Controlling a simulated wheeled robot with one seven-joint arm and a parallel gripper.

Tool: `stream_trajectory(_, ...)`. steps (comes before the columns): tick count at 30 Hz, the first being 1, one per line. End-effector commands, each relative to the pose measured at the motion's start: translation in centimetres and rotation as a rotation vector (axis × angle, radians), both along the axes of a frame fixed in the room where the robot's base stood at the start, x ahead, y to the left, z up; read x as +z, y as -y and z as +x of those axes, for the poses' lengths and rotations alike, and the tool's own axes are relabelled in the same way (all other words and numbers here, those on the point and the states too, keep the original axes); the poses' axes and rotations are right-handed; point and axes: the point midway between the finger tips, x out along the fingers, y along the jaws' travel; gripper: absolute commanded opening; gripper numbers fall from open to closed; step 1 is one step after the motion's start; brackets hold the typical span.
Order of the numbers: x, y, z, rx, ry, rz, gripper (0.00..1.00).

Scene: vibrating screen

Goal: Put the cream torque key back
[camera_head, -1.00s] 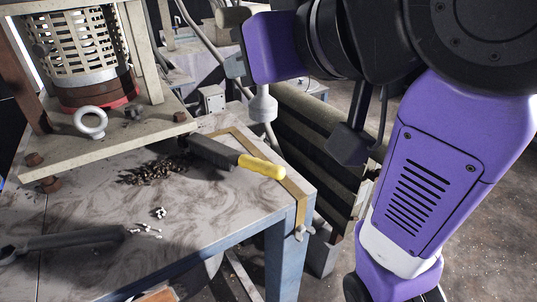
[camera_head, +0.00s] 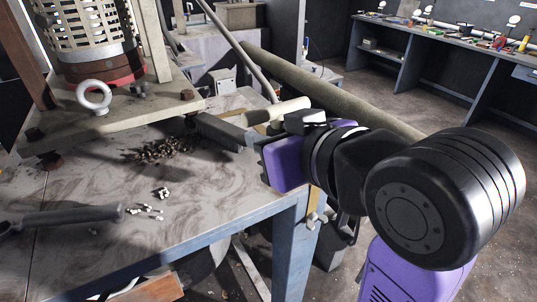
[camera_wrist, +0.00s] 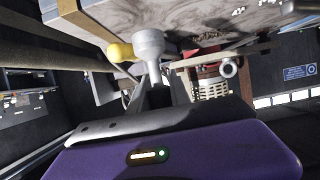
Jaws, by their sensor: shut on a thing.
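The cream torque key (camera_head: 291,107) shows as a pale bar just beyond my gripper (camera_head: 303,121) in the head view. In the wrist view my gripper (camera_wrist: 160,92) is shut on the torque key, whose pale round end (camera_wrist: 148,43) sticks out past the fingers. The key is held at the right edge of the worktable (camera_head: 200,216). My wrist hides part of that edge. The place where the key meets the fingers is partly hidden.
A dark tool (camera_head: 222,131) lies on the table beside my gripper; its yellow end (camera_wrist: 121,52) shows in the wrist view. Dark granules (camera_head: 166,148), white bits (camera_head: 162,193) and a grey-handled tool (camera_head: 70,216) lie left. The screen's eyebolt (camera_head: 94,97) stands behind.

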Motion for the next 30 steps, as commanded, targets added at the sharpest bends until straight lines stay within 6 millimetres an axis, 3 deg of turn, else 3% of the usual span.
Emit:
stream_trajectory(10, -3.7, 0.0, -0.1, 0.001, -0.001, 0.0, 0.0)
stream_trajectory(23, -4.3, 0.0, 0.0, 0.0, 0.0, 0.0, 0.0)
stream_trajectory(24, -4.4, 0.0, 0.0, 0.0, 0.0, 0.0, 0.25)
stream_trajectory(25, -4.3, 0.0, 0.0, 0.0, 0.0, 0.0, 0.31)
stream_trajectory(30, -4.3, 0.0, 0.0, 0.0, 0.0, 0.0, 0.32)
